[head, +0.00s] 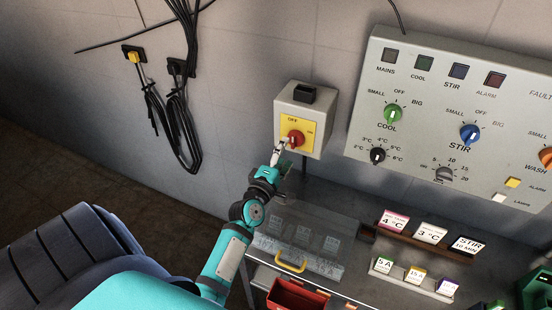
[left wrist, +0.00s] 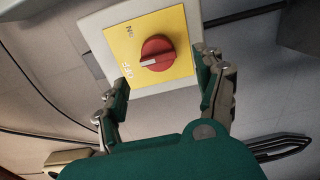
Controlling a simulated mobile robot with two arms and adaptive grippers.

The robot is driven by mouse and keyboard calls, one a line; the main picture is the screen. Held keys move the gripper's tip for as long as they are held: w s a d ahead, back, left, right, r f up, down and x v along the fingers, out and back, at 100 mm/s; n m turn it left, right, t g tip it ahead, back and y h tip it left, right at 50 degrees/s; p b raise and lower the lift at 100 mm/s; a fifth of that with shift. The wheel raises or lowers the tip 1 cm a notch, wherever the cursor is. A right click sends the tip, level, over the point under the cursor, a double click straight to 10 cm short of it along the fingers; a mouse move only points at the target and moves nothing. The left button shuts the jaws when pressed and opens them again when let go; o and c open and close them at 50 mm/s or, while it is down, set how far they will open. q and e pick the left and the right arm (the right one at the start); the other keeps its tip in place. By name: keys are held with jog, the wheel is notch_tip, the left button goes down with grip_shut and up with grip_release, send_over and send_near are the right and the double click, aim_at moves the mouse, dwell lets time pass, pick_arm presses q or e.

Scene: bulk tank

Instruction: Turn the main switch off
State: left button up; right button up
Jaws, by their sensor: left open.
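The main switch is a red knob (head: 295,138) on a yellow plate (head: 309,127), mounted on a pale box on the wall. The plate has OFF at the top and ON at the right in the head view. In the left wrist view the knob (left wrist: 157,52) shows a white mark pointing left and slightly down, towards the label that seems to read OFF. My left gripper (head: 285,150) is open just below the knob; it also shows in the left wrist view (left wrist: 163,72), fingers spread to either side, not closed on it. My right gripper is out of view.
A control panel (head: 420,75) with several knobs and lamps is on the wall to the right. Below are a clear cover with a yellow handle (head: 290,264), a red bin (head: 297,297) and label cards (head: 430,233). Black cables (head: 185,100) hang at the left.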

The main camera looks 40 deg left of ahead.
pick_arm(q)
jog(key=v, duration=0.6)
jog(key=shift+s, duration=0.2)
jog(key=shift+d, duration=0.1)
